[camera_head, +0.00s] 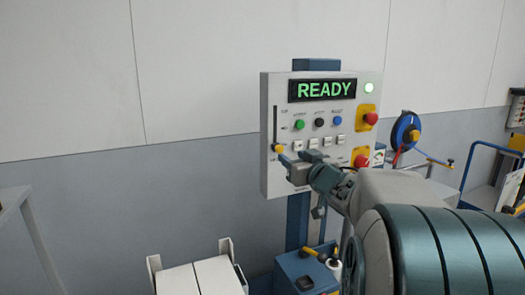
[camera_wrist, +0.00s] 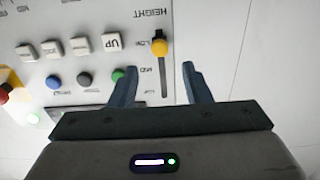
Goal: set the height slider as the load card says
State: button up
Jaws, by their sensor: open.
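The control panel (camera_head: 315,88) stands upright on a post, with a READY display (camera_head: 322,90) lit green. The height slider's yellow knob (camera_head: 279,149) sits at the low end of its vertical slot (camera_head: 275,122). In the wrist view the panel appears upside down, and the yellow knob (camera_wrist: 159,46) is beside the LOW mark. My gripper (camera_head: 290,168) is open at the panel's lower left. In the wrist view my gripper (camera_wrist: 158,67) has its fingers either side of the slot line, the knob just beyond the tips. Contact cannot be told. I see no readable load card.
Green, black and blue buttons (camera_head: 299,124) and several white keys (camera_head: 313,142) lie right of the slot. Red knobs on yellow plates (camera_head: 368,117) line the right edge. A blue toolbox (camera_head: 300,272) stands below. The wall left of the panel is clear.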

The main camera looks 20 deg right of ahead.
aim_at(280, 149)
jog(key=shift+w+a+p, duration=0.1)
jog(key=shift+w+p, duration=0.2)
jog(key=shift+w, duration=2.9)
grip_shut()
